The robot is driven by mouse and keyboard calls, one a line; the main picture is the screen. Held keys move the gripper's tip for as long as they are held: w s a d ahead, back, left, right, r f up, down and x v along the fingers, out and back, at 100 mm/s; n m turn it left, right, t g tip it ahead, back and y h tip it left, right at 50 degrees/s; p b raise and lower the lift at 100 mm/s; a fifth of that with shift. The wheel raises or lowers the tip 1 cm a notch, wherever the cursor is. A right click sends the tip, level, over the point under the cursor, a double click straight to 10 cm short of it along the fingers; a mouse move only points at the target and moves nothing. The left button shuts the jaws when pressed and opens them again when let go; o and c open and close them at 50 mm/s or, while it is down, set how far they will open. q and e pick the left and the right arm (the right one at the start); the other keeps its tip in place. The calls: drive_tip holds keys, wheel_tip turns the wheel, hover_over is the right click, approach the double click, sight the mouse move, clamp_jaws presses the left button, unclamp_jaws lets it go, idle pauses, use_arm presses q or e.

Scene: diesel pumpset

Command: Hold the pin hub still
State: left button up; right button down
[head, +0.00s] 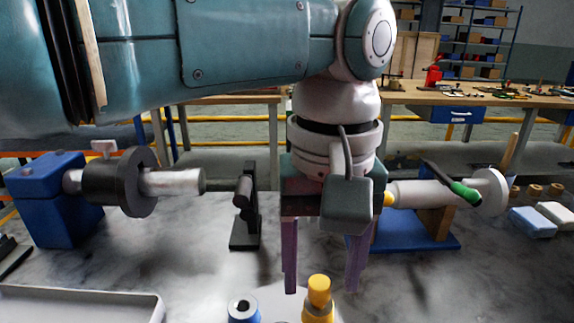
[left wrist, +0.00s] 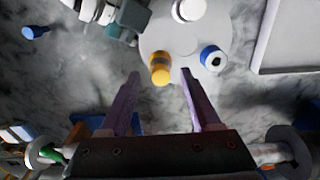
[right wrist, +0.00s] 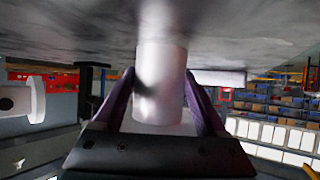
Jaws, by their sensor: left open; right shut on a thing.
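The pin hub appears to be the pale upright cylinder (right wrist: 160,85) between the purple fingers of my right gripper (right wrist: 159,77), which is shut on it. In the left wrist view, the pale round top (left wrist: 188,9) on the round plate (left wrist: 205,35) seems to be this cylinder; my right gripper (left wrist: 128,16) is left of it. The head view does not show this grip. My left gripper (head: 321,290) is open and points down. A yellow capped piece (head: 318,298) stands at its fingertips, between them in the left wrist view (left wrist: 160,66); contact is unclear.
A blue ring piece (head: 243,309) stands left of the yellow piece. Behind are a blue block with a dark-flanged shaft (head: 60,205), a black stand (head: 246,225) and a blue-based fixture (head: 425,240). A pale tray (head: 80,292) lies front left. Bare marble is at right.

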sight(321, 283)
drive_tip(key=shift+r, duration=0.1)
use_arm(q)
wheel_tip(321, 283, up, 11)
idle(0.3)
use_arm(e)
unclamp_jaws()
